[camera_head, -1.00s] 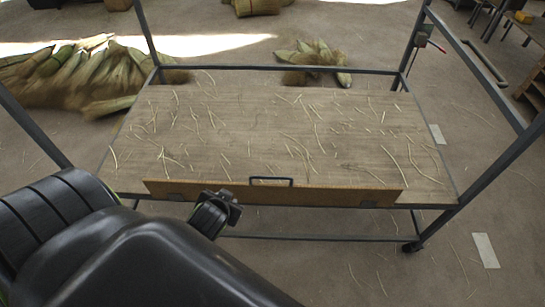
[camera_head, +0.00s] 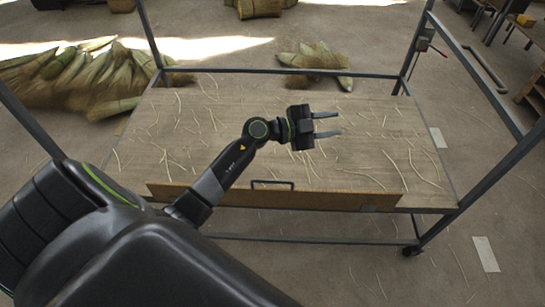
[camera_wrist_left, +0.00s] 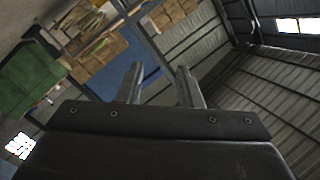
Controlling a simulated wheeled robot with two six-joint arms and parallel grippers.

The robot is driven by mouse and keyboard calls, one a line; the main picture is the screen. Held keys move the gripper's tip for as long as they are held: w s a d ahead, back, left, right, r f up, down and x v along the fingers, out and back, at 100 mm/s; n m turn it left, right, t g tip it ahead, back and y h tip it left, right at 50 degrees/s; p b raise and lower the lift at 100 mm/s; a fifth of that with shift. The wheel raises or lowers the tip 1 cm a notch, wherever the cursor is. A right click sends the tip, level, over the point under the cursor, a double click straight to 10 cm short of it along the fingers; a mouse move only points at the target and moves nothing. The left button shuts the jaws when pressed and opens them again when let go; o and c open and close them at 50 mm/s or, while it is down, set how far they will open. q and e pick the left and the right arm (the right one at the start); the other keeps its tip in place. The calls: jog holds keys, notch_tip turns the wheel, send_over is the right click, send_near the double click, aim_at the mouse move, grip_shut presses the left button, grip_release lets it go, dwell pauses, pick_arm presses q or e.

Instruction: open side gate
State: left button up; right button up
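The side gate is a long brown wooden board (camera_head: 330,200) along the near edge of the table (camera_head: 400,120). It stands upright, with a dark handle (camera_head: 272,183) near its middle. My left gripper (camera_head: 327,125) is above the tabletop, beyond the gate and up to the right of the handle. Its two fingers point right, are apart, and hold nothing. The fingers (camera_wrist_left: 162,88) also show in the left wrist view, spread with a gap, facing the hall's walls and roof. Neither gate nor handle shows in that view. My right gripper is not in view.
Thin straw pieces are scattered on the tabletop. Metal frame posts (camera_head: 147,35) rise at the table's corners. Leafy bundles (camera_head: 75,75) lie on the floor at the left, and a smaller pile (camera_head: 315,62) lies behind the table.

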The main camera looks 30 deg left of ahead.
pick_arm(q)
jog(key=a+f+g+y, duration=0.4)
jog(key=f+g, duration=0.4)
jog(key=f, duration=0.1)
jog(key=s+a+n+g+y, duration=0.45)
jog(key=a+g+y, duration=0.2)
jog(key=a, duration=0.45)
jog(key=shift+h, duration=0.25)
jog(key=shift+s+d+f+b, duration=0.35)
jog(key=shift+f+b, duration=1.65)
jog(key=shift+f, duration=0.8)
jog(key=shift+s+d+f+b, duration=0.35)
jog(key=shift+f+b, duration=1.6)
jog(key=shift+f, duration=0.85)
jog(key=shift+s+d+f+b, duration=0.3)
jog(key=shift+f+b, duration=1.7)
jog(key=shift+f, duration=0.8)
grip_shut()
